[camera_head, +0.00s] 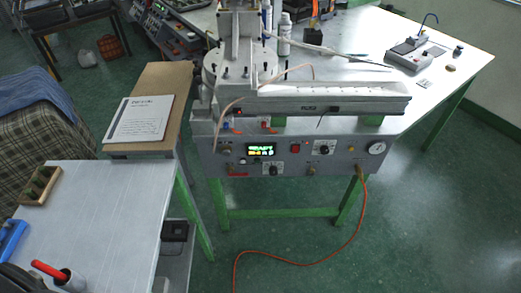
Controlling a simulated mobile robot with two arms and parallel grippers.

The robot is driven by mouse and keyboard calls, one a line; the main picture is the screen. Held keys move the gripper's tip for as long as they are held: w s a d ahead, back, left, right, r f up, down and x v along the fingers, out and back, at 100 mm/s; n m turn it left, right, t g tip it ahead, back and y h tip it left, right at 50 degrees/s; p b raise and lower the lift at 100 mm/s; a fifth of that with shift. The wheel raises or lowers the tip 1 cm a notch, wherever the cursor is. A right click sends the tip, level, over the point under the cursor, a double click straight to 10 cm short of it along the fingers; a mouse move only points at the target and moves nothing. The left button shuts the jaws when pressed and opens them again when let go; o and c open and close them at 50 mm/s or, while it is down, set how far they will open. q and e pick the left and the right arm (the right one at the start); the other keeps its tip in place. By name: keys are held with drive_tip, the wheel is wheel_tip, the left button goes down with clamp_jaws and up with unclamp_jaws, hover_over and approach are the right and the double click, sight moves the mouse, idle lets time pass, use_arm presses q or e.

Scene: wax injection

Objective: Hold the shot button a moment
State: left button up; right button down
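The wax injector (300,100) stands on the far bench, with a grey control panel (215,160) across its front. The panel carries a lit display (261,150) with green and yellow text, a red button (295,148), black knobs (324,149), a round white gauge (376,148) and small red levers. The labels are too small to read, so I cannot tell which control is the shot button. Neither of my grippers shows in this view, and nothing touches the panel.
A red hose (322,262) runs from the panel down to the green floor. A metal table (110,215) at the left holds a wooden tray (40,187) and a red-handled tool (48,270). A white document (140,118) lies on a brown board. Floor before the panel is mostly clear.

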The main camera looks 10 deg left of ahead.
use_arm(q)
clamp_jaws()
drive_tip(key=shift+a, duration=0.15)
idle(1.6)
